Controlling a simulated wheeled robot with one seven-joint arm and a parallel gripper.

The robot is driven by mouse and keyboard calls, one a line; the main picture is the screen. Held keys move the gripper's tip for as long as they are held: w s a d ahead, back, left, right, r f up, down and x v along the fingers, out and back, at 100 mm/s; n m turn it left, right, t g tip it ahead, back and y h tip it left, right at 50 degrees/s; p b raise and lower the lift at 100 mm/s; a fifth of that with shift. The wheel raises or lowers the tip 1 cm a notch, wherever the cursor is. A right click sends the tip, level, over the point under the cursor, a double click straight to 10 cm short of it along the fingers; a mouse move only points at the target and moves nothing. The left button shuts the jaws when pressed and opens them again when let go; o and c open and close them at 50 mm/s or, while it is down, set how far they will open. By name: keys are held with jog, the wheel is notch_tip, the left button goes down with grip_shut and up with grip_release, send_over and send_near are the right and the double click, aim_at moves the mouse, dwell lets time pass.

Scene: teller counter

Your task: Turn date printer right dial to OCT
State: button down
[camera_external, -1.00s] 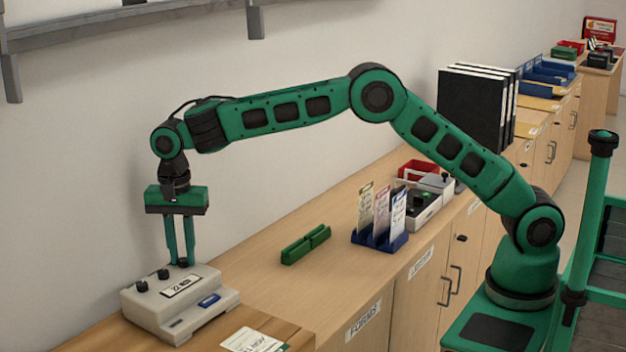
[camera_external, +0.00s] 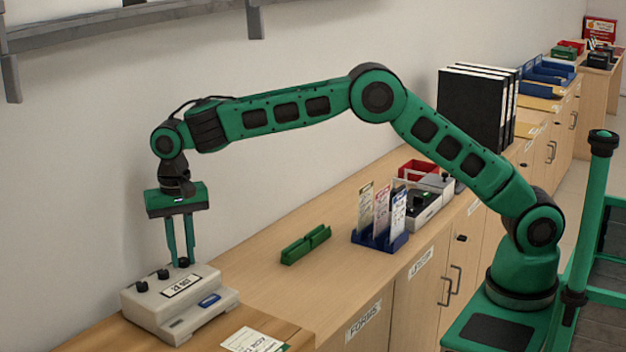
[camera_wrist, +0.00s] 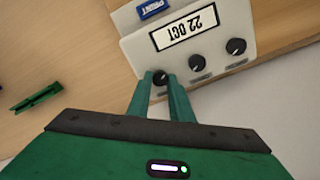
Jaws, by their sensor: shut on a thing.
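The date printer (camera_external: 160,310), a pale sloped box, stands on the counter at lower left. Its date window (camera_external: 182,285) appears upside down in the wrist view (camera_wrist: 189,27) and reads 22 OCT. My gripper (camera_external: 182,261) points down and is shut on the right dial (camera_external: 184,263), a small black knob. The fingers partly cover this dial in the wrist view (camera_wrist: 160,77). The middle dial (camera_wrist: 196,62) and left dial (camera_wrist: 236,46) are free, and both also show in the external view.
A blue PRINT button (camera_external: 209,299) is on the printer's front. A printed card (camera_external: 252,341) lies in front of it. A green holder (camera_external: 305,245) and a blue rack with slips (camera_external: 380,238) stand to the right. Counter between them is clear.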

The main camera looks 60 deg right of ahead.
aim_at(182, 259)
jog(key=shift+w+r, duration=0.15)
jog(key=c, duration=1.6)
grip_release()
notch_tip(182, 259, up, 11)
jog(key=shift+f, duration=0.2)
